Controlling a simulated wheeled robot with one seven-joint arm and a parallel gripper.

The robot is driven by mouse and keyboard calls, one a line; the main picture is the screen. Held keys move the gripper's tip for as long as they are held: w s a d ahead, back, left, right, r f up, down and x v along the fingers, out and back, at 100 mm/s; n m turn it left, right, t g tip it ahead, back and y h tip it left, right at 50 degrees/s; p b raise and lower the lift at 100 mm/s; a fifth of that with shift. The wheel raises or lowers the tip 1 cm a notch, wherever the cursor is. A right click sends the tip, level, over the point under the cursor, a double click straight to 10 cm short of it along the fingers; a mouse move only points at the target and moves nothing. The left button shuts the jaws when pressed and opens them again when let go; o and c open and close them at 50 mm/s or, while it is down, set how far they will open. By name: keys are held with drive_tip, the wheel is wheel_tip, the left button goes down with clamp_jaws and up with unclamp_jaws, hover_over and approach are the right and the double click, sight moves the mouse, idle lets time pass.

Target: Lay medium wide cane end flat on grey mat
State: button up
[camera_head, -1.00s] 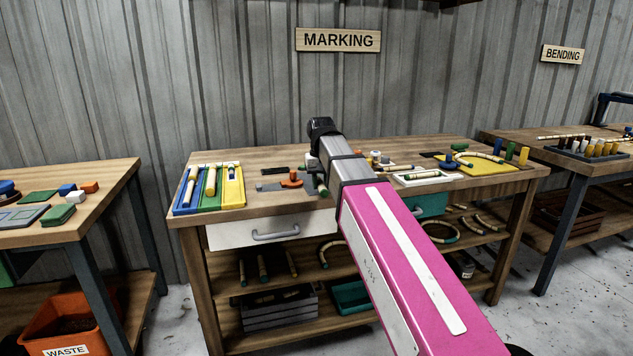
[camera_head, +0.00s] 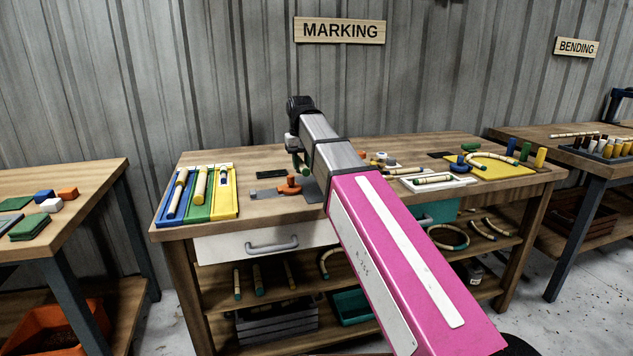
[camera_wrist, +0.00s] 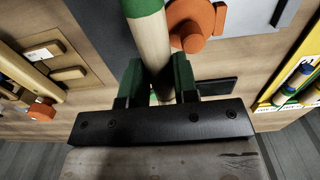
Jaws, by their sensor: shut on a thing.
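My gripper (camera_wrist: 155,88) is shut on a pale cane (camera_wrist: 149,45) with a green end band (camera_wrist: 142,7), which runs out of the top of the wrist view. In the head view the cane's green end (camera_head: 304,171) shows just below my gripper (camera_head: 300,158), over the marking bench. A grey mat (camera_wrist: 98,28) lies under and beside the cane in the wrist view. In the head view a part of the mat (camera_head: 311,190) shows beside my arm. I cannot tell whether the cane touches it.
An orange knob (camera_head: 289,186) sits on a light grey metal piece (camera_head: 262,194) close to the cane. A blue, green and yellow tray (camera_head: 225,210) with canes stands at left. Right of my arm are a white tray (camera_head: 461,183) and a yellow mat (camera_head: 522,170).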

hover_over(316, 187)
wheel_tip(316, 187, down, 3)
drive_tip(key=shift+s+f, duration=0.15)
drive_tip(key=shift+f, duration=1.95)
drive_tip(key=shift+f, duration=0.1)
drive_tip(key=o, duration=0.9)
wheel_tip(316, 187, up, 12)
